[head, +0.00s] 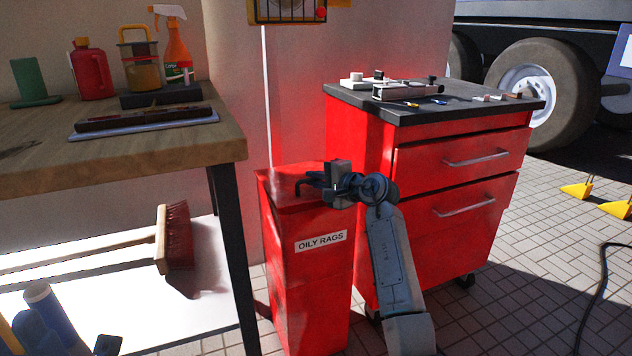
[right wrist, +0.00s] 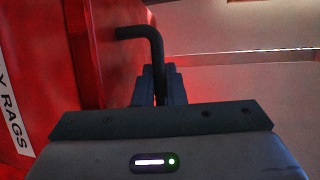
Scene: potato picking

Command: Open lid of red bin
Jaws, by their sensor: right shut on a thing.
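The red bin (head: 318,280) stands on the floor in the middle of the head view, with a white "OILY RAGS" label on its front. Its red lid (head: 285,178) looks closed, lying across the top. My right gripper (head: 324,182) reaches in over the lid's right side. In the right wrist view, my right gripper (right wrist: 159,90) is shut on the black bent handle (right wrist: 153,42), which runs up from between the fingers and bends left toward the red surface. The gripper partly hides the lid in the head view. My left gripper cannot be made out.
A red drawer cabinet (head: 450,180) with tools on top stands close to the bin's right. A wooden workbench (head: 225,140) with bottles and a tray stands to its left. A broom (head: 175,235) lies below the bench.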

